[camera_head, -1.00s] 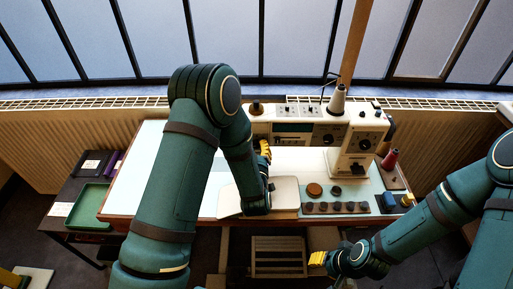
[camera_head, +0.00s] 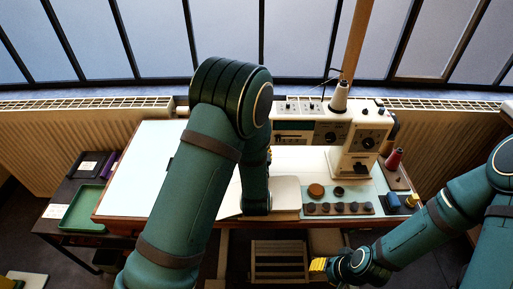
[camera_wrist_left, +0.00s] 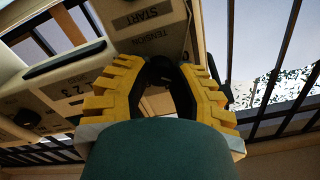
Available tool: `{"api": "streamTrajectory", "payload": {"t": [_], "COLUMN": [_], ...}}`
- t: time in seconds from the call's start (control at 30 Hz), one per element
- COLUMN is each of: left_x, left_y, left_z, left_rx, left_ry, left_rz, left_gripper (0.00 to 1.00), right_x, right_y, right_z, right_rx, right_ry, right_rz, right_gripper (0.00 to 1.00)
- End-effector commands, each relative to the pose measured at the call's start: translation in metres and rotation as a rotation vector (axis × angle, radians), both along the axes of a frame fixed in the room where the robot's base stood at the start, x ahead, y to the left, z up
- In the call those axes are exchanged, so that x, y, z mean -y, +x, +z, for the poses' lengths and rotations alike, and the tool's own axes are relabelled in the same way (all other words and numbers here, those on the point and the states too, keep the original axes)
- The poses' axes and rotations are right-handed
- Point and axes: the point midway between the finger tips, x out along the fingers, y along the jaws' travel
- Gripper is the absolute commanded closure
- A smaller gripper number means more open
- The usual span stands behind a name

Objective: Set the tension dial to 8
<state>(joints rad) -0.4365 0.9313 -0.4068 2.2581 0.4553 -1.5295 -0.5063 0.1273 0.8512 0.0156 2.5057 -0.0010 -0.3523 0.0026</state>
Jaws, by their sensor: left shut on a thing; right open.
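The white sewing machine (camera_head: 293,127) stands at the back of the table, with dark knobs and dials on its front. In the left wrist view, its cream panel (camera_wrist_left: 140,45) shows tilted, with the printed words START and TENSION. My left gripper (camera_wrist_left: 168,62) is shut on the dark tension dial beside the TENSION label; the fingers hide most of the dial, and its setting cannot be read. In the head view my left arm covers that gripper almost wholly. My right gripper (camera_head: 318,265) is open and empty, low in front of the table.
A red thread spool (camera_head: 393,158) stands at the machine's right. A row of dark bobbins (camera_head: 338,208) lies near the front edge of the table. A green tray (camera_head: 84,208) sits on a side table at the left. A cream thread cone (camera_head: 339,97) tops the machine.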

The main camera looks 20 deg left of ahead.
Motion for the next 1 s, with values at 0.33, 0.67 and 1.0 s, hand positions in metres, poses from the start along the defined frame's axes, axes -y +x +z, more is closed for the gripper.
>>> {"api": "streamTrajectory", "payload": {"t": [0.33, 0.67, 1.0], "left_x": [0.001, 0.0, 0.0], "left_y": [0.0, 0.0, 0.0], "left_z": [0.0, 0.001, 0.002], "left_rx": [-0.092, -0.177, -0.266], "left_ry": [0.317, 0.62, 0.932], "left_rz": [-0.001, 0.0, 0.0], "left_gripper": [1.0, 1.0, 1.0], "right_x": [0.0, 0.0, 0.0], "right_y": [0.0, -0.001, -0.003], "right_z": [0.0, 0.006, 0.015], "right_rx": [0.001, -0.002, -0.007], "right_ry": [0.0, 0.0, 0.001], "right_rz": [0.0, 0.001, 0.002], "right_gripper": [0.6, 0.6, 0.6]}}
